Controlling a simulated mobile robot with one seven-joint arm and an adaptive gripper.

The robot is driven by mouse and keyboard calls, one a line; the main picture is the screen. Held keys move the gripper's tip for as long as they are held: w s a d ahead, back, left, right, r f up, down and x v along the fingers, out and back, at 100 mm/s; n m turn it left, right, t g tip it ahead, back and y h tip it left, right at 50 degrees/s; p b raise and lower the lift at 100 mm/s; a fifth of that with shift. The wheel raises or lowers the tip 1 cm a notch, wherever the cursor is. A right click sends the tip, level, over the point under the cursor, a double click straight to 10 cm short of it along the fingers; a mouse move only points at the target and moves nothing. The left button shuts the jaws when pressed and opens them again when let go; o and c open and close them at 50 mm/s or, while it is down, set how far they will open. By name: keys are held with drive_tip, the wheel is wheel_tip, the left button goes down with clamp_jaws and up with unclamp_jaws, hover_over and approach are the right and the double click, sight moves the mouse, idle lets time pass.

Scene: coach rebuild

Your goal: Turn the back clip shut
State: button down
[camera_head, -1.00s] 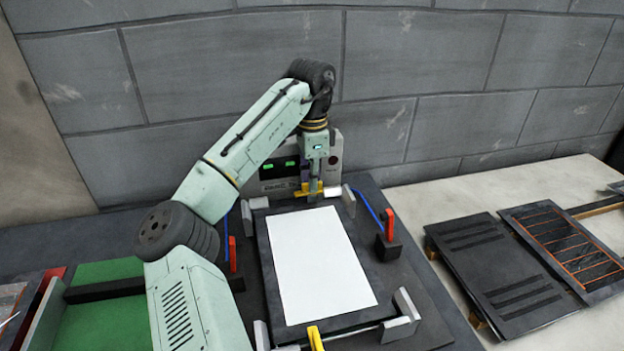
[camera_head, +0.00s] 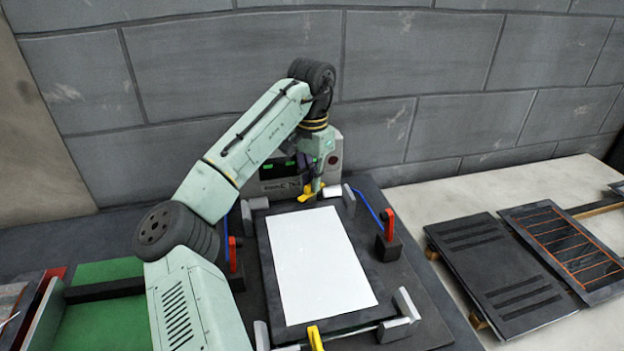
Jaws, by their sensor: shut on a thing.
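The back clip (camera_head: 308,196) is a small yellow piece at the far edge of the framed panel (camera_head: 320,262), which has a white face. My gripper (camera_head: 314,187) points down at the clip and is shut on it. The fingertips are small and partly hidden by my wrist. The clip now lies slanted in the picture. A second yellow clip (camera_head: 315,338) stands at the near edge of the panel, cut by the picture's bottom.
A grey box with green lights (camera_head: 275,180) stands right behind the clip, against the block wall. Red-handled posts (camera_head: 389,228) flank the panel, with grey corner brackets (camera_head: 402,318). Dark panels (camera_head: 495,270) lie at the right. A green tray (camera_head: 105,320) is at the left.

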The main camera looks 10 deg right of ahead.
drive_tip(key=n, duration=0.5)
drive_tip(key=shift+n, duration=0.3)
drive_tip(key=n, duration=0.5)
drive_tip(key=shift+n, duration=0.4)
drive_tip(key=c, duration=1.7)
unclamp_jaws()
drive_tip(key=shift+r, duration=0.1)
drive_tip(key=shift+r, duration=3.95)
